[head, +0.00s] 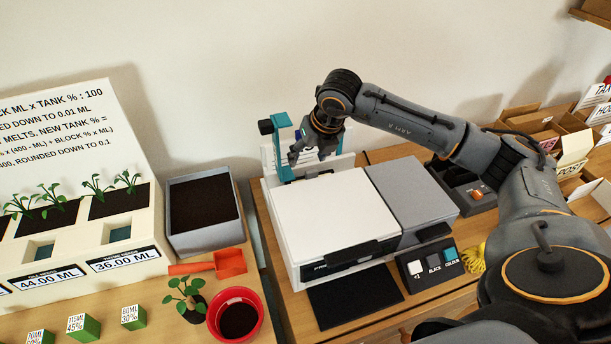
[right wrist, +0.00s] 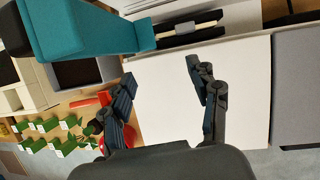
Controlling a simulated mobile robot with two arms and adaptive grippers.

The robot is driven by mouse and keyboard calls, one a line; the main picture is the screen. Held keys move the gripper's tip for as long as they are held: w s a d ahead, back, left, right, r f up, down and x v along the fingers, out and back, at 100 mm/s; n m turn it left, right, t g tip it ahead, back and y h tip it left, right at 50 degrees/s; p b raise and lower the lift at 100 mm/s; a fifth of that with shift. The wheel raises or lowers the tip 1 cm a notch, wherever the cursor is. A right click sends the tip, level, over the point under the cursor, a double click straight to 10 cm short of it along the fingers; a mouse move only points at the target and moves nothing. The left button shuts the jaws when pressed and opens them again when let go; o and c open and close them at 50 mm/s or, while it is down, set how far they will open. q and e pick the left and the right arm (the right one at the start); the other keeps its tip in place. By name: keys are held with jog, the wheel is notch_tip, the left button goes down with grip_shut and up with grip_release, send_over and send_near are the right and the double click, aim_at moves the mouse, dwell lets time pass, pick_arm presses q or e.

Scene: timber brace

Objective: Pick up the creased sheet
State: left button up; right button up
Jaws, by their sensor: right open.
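No sheet with a clear crease can be made out. A pale upright sheet or panel (head: 345,164) stands in the rear feed area behind the white printer (head: 335,212), partly hidden by my right gripper (head: 312,152). In the right wrist view a pale surface (right wrist: 235,15) lies beyond the printer's slot, beside a teal arm-like part (right wrist: 85,32). My right gripper (right wrist: 163,78) is open with nothing between its fingers. It hangs at the back of the printer, near the teal part (head: 283,145). My left gripper is not in view.
A grey unit (head: 412,195) adjoins the printer on the right, with a button panel (head: 430,264) in front. A dark tray (head: 352,297) lies before the printer. A soil box (head: 203,212), an orange scoop (head: 228,263) and a red pot (head: 236,314) stand left.

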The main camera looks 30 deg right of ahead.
jog(key=d+h, duration=0.1)
jog(key=d, duration=0.3)
jog(key=p, duration=0.2)
send_near(312, 171)
jog(key=f, duration=0.1)
jog(key=w+f, duration=0.1)
jog(key=shift+f+m, duration=0.3)
jog(key=p+x, duration=0.1)
jog(key=x, duration=0.4)
jog(key=shift+w+f, duration=0.1)
jog(key=shift+f, duration=0.1)
jog(key=shift+w+f, duration=0.15)
jog(key=shift+f, duration=0.2)
jog(key=shift+c, duration=0.3)
jog(key=c, duration=1)
